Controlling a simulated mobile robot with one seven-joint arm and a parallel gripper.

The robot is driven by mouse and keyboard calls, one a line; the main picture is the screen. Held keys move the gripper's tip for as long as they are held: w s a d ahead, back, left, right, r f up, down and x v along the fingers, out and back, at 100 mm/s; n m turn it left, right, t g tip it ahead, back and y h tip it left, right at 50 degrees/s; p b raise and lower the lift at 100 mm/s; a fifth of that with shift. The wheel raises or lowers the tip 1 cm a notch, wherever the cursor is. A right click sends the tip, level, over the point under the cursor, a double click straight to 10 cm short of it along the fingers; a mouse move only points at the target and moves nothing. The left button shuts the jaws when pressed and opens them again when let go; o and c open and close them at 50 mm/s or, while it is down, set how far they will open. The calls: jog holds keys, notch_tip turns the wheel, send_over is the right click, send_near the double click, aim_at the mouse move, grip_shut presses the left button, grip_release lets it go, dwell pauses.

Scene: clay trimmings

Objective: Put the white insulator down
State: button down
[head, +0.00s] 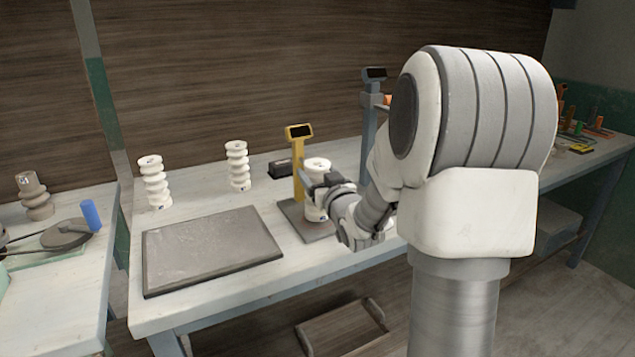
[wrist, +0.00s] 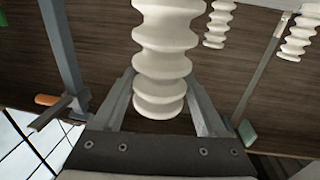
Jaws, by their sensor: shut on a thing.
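A white ribbed insulator (head: 314,211) is upright between the fingers of my gripper (head: 320,186), which is shut on it. It is at the dark plate (head: 291,211) of a scale with a yellow post and display (head: 299,132); I cannot tell whether its base touches the plate. In the wrist view the insulator's ribs (wrist: 165,45) show between the two fingers of my gripper (wrist: 160,92), and its far end is cut off by the frame. Two more white insulators (head: 155,183) (head: 237,166) stand apart at the back left of the table.
A flat dark grey slab (head: 210,252) lies on the white table (head: 200,212), left of the scale. A small black box (head: 281,168) sits behind the scale. A grey-blue post with a display (head: 374,74) stands further right. A left table holds a grey-brown insulator (head: 34,198) and blue cylinder (head: 90,215).

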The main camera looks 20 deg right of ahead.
jog(key=shift+f, duration=0.4)
jog(key=shift+f, duration=0.15)
grip_release()
jog(key=shift+f, duration=0.1)
jog(key=shift+r, duration=0.3)
jog(key=s+a+b, duration=0.1)
jog(key=s, duration=1.1)
jog(key=shift+f, duration=0.15)
